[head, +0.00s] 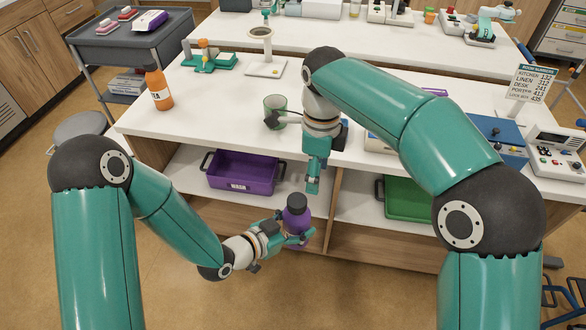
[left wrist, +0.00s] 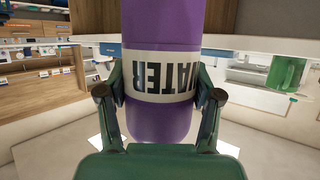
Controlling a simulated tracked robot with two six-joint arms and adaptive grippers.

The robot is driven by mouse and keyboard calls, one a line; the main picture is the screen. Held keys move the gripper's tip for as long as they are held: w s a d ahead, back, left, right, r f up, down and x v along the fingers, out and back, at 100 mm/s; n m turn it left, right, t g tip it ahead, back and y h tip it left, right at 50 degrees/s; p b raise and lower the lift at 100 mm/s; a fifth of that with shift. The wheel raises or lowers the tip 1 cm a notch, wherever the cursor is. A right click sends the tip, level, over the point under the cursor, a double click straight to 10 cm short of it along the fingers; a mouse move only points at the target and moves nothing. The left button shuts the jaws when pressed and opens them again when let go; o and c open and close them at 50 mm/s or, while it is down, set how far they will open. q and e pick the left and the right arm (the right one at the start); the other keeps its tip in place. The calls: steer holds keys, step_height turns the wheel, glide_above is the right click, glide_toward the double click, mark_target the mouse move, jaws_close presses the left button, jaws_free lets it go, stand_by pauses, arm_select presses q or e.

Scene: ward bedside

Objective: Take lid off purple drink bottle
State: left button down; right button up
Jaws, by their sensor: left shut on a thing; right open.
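The purple drink bottle (head: 296,218) is upright in front of the table's lower shelf, with a dark lid (head: 297,201) on its top. My left gripper (head: 300,236) is shut around the bottle's body and holds it clear of the table. In the left wrist view the purple bottle (left wrist: 160,30) stands between the two fingers (left wrist: 160,105), its white label reading WATER upside down; its lid is out of that view. My right gripper (head: 313,185) is open and points down, above and slightly right of the lid, apart from it.
A purple wash bin (head: 240,184) and a green bin (head: 405,212) sit on the lower shelf. On the white tabletop (head: 210,120) stand an orange bottle (head: 158,88), a green mug (head: 276,108) and a sign (head: 532,82).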

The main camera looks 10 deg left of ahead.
mark_target(292, 196)
steer(key=shift+n+t, duration=0.3)
steer(key=shift+n, duration=0.3)
steer(key=a, duration=0.1)
steer(key=s+a+r, duration=0.1)
steer(key=a, duration=0.1)
steer(key=s+a+r, duration=0.1)
steer(key=shift+s+a+r, duration=0.15)
steer(key=shift+a, duration=0.15)
steer(key=shift+s+a, duration=0.1)
step_height(292, 196, down, 8)
steer(key=shift+r, duration=0.1)
